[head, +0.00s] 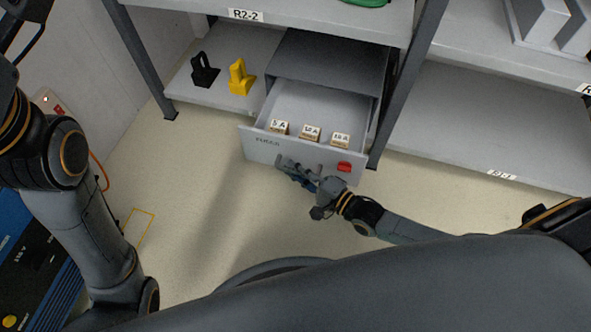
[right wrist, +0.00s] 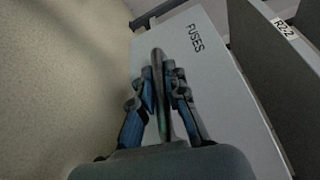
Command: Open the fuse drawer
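The fuse drawer (head: 262,148), a light grey box in a dark grey housing (head: 325,65), stands pulled out on the lower shelf, its inside visible from above. Its front bears the word FUSES, which also shows on the drawer front in the right wrist view (right wrist: 215,90). Small blocks labelled in amperes (head: 310,133) sit inside. My right gripper (head: 288,168) is at the drawer's front. In the right wrist view, its fingers (right wrist: 162,80) close on both sides of the drawer's bar handle (right wrist: 157,58). My left gripper is out of view; only its arm shows at left.
A black object (head: 204,72) and a yellow one (head: 240,78) stand on the shelf left of the housing. A dark rack post (head: 402,90) rises just right of the drawer. A red tag (head: 344,167) is on the drawer front. The floor before it is clear.

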